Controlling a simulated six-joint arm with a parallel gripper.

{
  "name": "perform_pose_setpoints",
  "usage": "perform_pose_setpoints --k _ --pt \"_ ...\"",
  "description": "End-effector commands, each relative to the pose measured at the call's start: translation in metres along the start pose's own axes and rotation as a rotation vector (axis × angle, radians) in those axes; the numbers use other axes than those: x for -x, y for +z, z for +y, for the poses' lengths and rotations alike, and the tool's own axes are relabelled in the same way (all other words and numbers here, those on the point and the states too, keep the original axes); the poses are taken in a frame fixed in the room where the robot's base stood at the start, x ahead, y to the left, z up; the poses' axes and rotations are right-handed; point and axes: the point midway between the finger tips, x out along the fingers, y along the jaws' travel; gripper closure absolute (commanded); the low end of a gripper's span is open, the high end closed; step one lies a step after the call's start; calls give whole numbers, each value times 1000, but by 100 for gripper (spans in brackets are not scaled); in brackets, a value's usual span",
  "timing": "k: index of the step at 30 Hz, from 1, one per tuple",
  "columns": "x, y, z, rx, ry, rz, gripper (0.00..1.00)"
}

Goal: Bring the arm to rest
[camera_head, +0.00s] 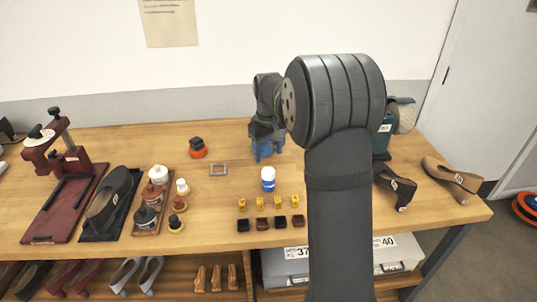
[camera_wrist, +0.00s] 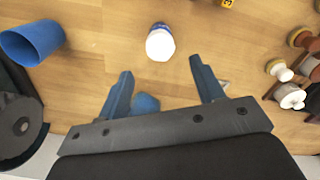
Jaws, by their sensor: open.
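My gripper (camera_head: 267,150) hangs over the back middle of the wooden table, fingers pointing down. In the wrist view my gripper (camera_wrist: 163,86) has its two blue fingers wide apart, with nothing held between them. A small blue thing (camera_wrist: 146,102) shows past the palm edge, between the fingers; it is partly hidden. My dark grey arm rises at the front and covers part of the table's right half.
A white-and-blue jar (camera_head: 268,179) stands in front of my gripper. A blue cup (camera_wrist: 33,42) lies to one side in the wrist view.

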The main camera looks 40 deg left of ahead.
Motion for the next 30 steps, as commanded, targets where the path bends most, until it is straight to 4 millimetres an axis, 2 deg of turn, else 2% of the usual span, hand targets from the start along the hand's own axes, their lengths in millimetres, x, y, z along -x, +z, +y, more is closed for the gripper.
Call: perform_pose_setpoints --k 6,10,14,27,29,30 --pt "-2 0 0 0 0 0 39" --pt "-12 0 0 0 0 -1 39" --pt "-32 0 0 0 -1 -3 39" --pt "-119 1 0 0 -1 -3 39" --pt "-125 0 0 0 0 -1 39" --pt "-113 -1 0 0 2 5 39"
